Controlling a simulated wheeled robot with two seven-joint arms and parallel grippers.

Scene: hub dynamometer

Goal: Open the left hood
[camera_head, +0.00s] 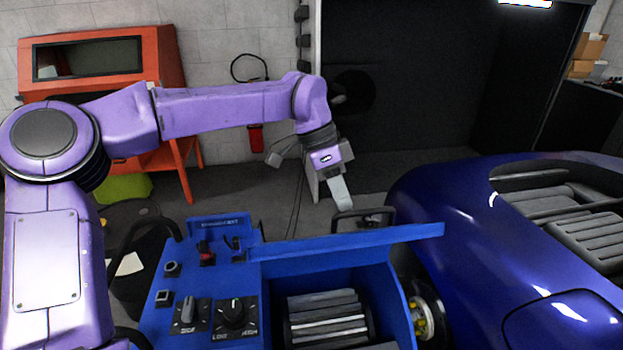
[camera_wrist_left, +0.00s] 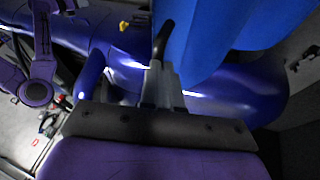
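The left hood (camera_head: 350,243) is a blue panel on the blue machine, seen nearly edge-on in the head view. It stands raised, and the rollers beneath are exposed. Its black handle (camera_head: 362,213) is on the far side. My left gripper (camera_head: 341,203) is at the handle's left end. In the left wrist view the fingers (camera_wrist_left: 161,84) are close together at the end of the black handle (camera_wrist_left: 163,40), seemingly shut on it. The hood's blue face (camera_wrist_left: 220,40) fills the upper middle there. My right gripper is not in view.
The blue machine has a control panel (camera_head: 208,312) with knobs and switches left of the rollers (camera_head: 325,317). A shiny blue car (camera_head: 470,230) stands close on the right. An orange cabinet (camera_head: 165,60) is at the back left against the wall.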

